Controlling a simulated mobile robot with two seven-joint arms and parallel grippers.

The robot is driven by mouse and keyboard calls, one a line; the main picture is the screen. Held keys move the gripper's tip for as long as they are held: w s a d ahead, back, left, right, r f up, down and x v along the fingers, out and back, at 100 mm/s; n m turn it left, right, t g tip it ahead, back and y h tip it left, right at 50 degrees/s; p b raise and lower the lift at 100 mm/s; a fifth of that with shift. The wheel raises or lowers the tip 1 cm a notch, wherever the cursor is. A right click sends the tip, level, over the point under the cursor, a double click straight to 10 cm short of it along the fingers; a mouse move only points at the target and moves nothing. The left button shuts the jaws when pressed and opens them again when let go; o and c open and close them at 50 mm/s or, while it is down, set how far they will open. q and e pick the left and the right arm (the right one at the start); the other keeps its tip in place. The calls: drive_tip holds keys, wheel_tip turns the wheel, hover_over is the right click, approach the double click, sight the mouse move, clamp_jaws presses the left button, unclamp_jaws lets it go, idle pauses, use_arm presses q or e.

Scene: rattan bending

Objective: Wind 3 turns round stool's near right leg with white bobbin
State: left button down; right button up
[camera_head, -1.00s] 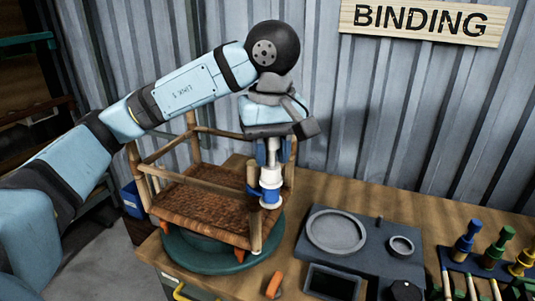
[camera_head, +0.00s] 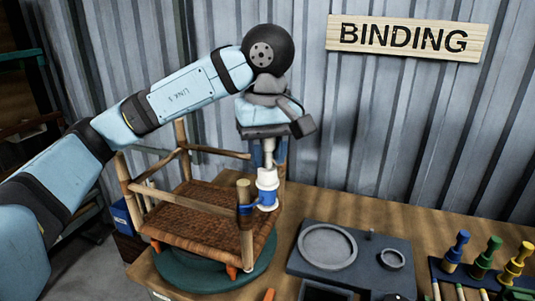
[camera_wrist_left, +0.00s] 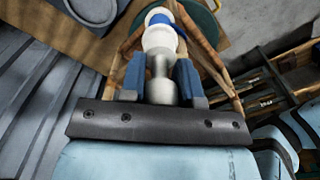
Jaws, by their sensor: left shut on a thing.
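The stool (camera_head: 190,222) has a woven brown seat and upright wooden legs. It stands on a round green turntable (camera_head: 190,279). Its near right leg (camera_head: 247,243) carries a blue band (camera_head: 246,209) below its top, and a blue strand runs toward the bobbin. The white bobbin (camera_head: 267,181) with blue thread hangs upright just right of and slightly behind that leg. My left gripper (camera_head: 269,155) is above it, shut on its grey stem. In the left wrist view the blue fingers (camera_wrist_left: 161,82) grip the stem, with the bobbin (camera_wrist_left: 160,38) beyond. My right gripper is not in view.
A dark grey tray (camera_head: 355,255) with round recesses lies right of the stool. A rack (camera_head: 470,278) with blue, green and yellow bobbins stands at the right edge. A corrugated wall with a BINDING sign (camera_head: 404,38) closes off the back.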

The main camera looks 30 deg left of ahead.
use_arm(q)
wheel_tip(320, 180, up, 3)
drive_tip(key=shift+r+p, duration=0.1)
drive_tip(key=shift+p, duration=0.95)
drive_tip(key=shift+r+p, duration=0.65)
drive_tip(key=shift+r, duration=0.15)
wheel_tip(320, 180, up, 2)
drive_tip(key=shift+r+p, duration=0.25)
drive_tip(key=shift+p, duration=0.8)
drive_tip(key=shift+r+p, duration=0.35)
drive_tip(key=shift+r, duration=0.15)
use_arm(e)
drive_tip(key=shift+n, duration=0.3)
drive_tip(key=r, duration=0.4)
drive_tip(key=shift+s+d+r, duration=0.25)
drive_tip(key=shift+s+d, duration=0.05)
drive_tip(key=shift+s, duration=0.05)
use_arm(q)
drive_tip(key=shift+f, duration=0.1)
